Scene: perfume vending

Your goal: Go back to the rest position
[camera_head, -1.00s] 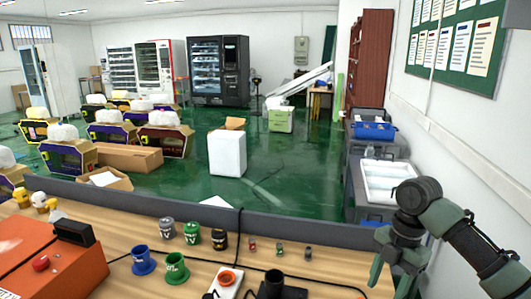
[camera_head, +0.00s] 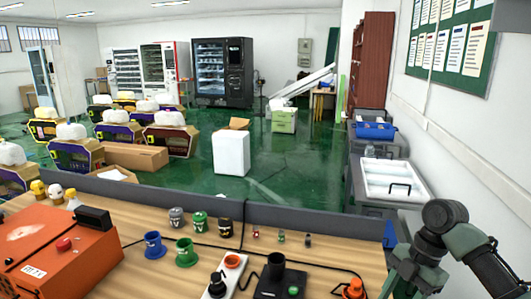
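My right arm comes in from the right, and its gripper (camera_head: 402,282) hangs low at the right end of the wooden table (camera_head: 335,255). The fingertips are partly cut off by the lower edge, so I cannot tell whether they are open or shut. I see nothing held in it. My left gripper is not in view. Three tiny bottle-like items stand in a row on the table: a red one (camera_head: 255,232), a greenish one (camera_head: 281,237) and a dark one (camera_head: 308,240). The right gripper is apart from them.
An orange machine (camera_head: 50,250) fills the table's left end. Blue (camera_head: 155,246) and green (camera_head: 186,252) cups stand mid-table, with several small bins behind. A black device (camera_head: 280,280) and an orange item (camera_head: 353,289) are near the front. A grey partition (camera_head: 300,216) edges the table.

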